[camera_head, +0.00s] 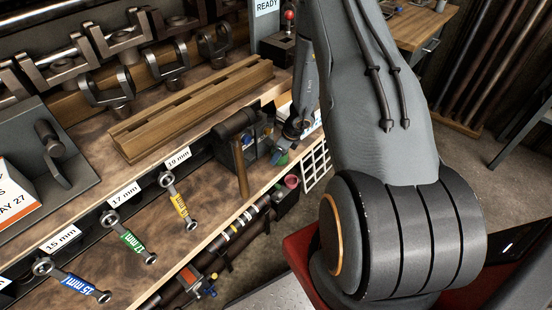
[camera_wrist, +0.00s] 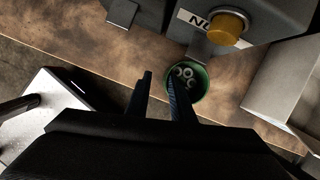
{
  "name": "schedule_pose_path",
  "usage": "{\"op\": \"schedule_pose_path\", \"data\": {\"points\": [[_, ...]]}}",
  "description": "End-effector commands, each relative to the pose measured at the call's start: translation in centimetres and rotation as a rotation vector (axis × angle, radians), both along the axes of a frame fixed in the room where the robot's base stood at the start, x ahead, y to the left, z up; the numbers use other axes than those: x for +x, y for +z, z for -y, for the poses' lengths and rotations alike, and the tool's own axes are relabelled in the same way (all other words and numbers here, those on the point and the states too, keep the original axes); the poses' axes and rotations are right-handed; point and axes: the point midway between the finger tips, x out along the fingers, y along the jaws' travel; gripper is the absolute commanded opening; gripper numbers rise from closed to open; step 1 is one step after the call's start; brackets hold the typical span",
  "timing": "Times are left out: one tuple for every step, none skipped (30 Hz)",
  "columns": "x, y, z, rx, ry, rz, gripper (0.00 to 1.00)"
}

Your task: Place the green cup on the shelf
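In the wrist view, a green cup (camera_wrist: 200,97) with several metal rings or nuts inside stands on a brown wooden surface (camera_wrist: 110,65). My gripper (camera_wrist: 160,77) is open, with a gap between its two dark fingers. The right fingertip overlaps the left side of the cup; whether it is inside the rim or above it I cannot tell. The left finger is clear of the cup, to its left. In the head view, a wooden shelf (camera_head: 105,265) holds labelled wrenches. I cannot make out the green cup for sure there.
In the wrist view, a grey box with a yellow button (camera_wrist: 228,27) stands just beyond the cup, and a grey block (camera_wrist: 280,85) is to the right. A hammer (camera_head: 238,150) and a wooden rack (camera_head: 190,105) show in the head view.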

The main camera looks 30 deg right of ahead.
Motion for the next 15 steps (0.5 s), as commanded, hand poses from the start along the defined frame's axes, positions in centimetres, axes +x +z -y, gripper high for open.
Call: {"op": "schedule_pose_path", "data": {"points": [[-0.2,0.8,0.2,-0.001,0.0,0.002,0.21],[-0.3,1.2,0.3,-0.001,0.0,0.002,0.21],[-0.5,1.8,0.5,-0.001,-0.001,0.002,0.21],[-0.6,2.3,0.5,-0.001,-0.001,0.002,0.21],[-0.8,2.7,0.6,-0.001,0.0,0.002,0.21],[-0.9,3.3,0.7,-0.001,0.0,0.002,0.21],[-1.1,3.6,0.8,-0.001,0.0,0.001,0.21],[-1.2,4.0,0.8,0.0,0.001,0.002,0.21],[-1.3,4.4,0.9,-0.001,0.0,0.002,0.21],[-1.4,4.7,1.0,-0.001,0.002,0.001,0.21],[-1.5,4.9,1.0,0.0,0.001,0.0,0.21],[-1.6,5.2,1.1,0.0,0.0,0.0,0.21],[-1.6,5.4,1.1,0.0,0.001,0.0,0.21],[-1.7,5.5,1.1,0.0,0.001,0.0,0.21],[-1.7,5.6,1.2,0.0,0.001,0.0,0.21]]}}
